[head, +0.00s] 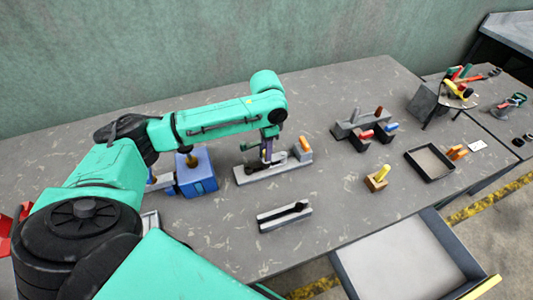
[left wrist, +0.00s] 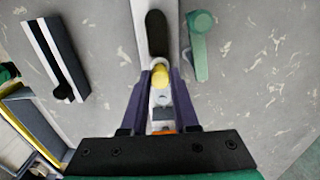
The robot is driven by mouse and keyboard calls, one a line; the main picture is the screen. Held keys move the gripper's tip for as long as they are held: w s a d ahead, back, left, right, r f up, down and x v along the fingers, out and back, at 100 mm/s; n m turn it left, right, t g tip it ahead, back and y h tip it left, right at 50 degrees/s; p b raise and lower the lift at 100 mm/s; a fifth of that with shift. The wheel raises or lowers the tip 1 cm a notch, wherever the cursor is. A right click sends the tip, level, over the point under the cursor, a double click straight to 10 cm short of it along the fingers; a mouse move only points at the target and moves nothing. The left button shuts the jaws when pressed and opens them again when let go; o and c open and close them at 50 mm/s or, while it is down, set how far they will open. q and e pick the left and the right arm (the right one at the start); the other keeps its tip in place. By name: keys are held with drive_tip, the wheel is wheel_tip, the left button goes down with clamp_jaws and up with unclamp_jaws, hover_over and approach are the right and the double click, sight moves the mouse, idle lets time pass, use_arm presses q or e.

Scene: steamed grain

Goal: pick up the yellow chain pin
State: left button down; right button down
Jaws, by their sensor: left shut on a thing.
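My left gripper (head: 267,153) is over the long grey fixture (head: 245,176) near the middle of the table, its purple fingers pointing down. In the left wrist view the fingertips (left wrist: 160,78) are shut on a yellow pin (left wrist: 160,75), which shows as a round yellow head between them. The pin is over or in the pale fixture (left wrist: 141,20) with a dark slot; I cannot tell if it is clear of it. In the head view the fingers hide this pin. Another yellow pin (head: 383,172) stands upright in a small wooden block (head: 375,184) to the right. My right gripper is not in view.
An orange pin (head: 304,144) stands at the fixture's right end. A blue block (head: 197,178) stands left. A slotted grey bar (head: 284,216) lies in front. Grey blocks with pins (head: 356,128) and a dark tray (head: 449,174) are right. A green part (left wrist: 200,45) lies beside the fixture.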

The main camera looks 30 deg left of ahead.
use_arm(q)
wheel_tip(320, 180, up, 18)
